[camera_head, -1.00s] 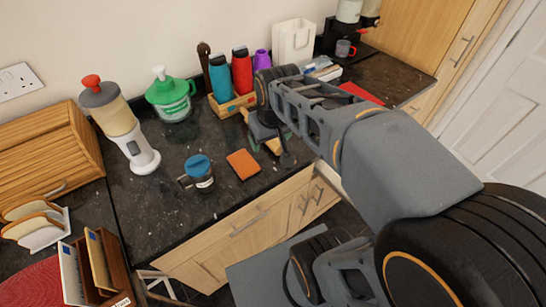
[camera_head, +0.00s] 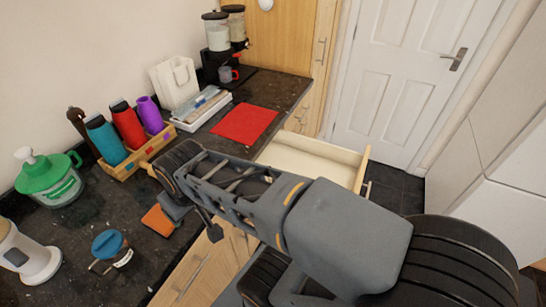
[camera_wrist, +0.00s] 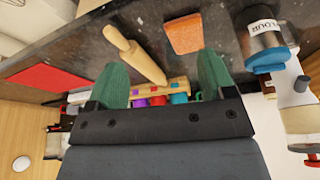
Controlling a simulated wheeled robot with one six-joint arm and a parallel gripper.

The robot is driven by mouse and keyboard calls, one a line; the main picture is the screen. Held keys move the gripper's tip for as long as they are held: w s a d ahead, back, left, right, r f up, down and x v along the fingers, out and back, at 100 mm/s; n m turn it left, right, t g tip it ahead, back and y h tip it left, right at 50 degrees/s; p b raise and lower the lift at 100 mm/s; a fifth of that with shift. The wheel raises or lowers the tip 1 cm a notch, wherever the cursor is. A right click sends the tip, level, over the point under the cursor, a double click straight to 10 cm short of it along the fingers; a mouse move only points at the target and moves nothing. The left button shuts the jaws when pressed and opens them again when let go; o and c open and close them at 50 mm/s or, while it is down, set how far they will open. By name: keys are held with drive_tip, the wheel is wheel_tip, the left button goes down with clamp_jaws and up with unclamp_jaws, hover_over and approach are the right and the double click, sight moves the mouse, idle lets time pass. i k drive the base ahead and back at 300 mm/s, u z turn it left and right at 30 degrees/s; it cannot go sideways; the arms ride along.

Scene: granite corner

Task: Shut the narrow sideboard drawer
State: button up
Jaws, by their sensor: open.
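The narrow sideboard drawer (camera_head: 312,160) stands pulled out from under the dark countertop in the head view. Its pale inside looks empty, and its front panel (camera_head: 362,168) faces right, with part of a handle showing below it. My arm crosses in front of the drawer's near lower part and hides some of it. My gripper (camera_wrist: 161,60) shows in the wrist view with its two green fingers apart and nothing between them in their grip. It is over the countertop, left of the drawer and apart from it. I cannot make out the drawer clearly in the wrist view.
A red mat (camera_head: 245,124) lies on the counter beside the drawer. A bottle rack (camera_head: 140,158), an orange sponge (camera_head: 158,220) and a blue-lidded jar (camera_head: 110,246) stand near my arm. A rolling pin (camera_wrist: 134,54) lies near my fingers. Dark floor (camera_head: 402,190) is free beyond the drawer.

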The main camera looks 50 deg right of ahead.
sight(288, 151)
drive_tip(key=k, duration=1.3)
drive_tip(key=z, duration=1.35)
drive_tip(key=i, duration=0.75)
drive_tip(key=z, duration=0.3)
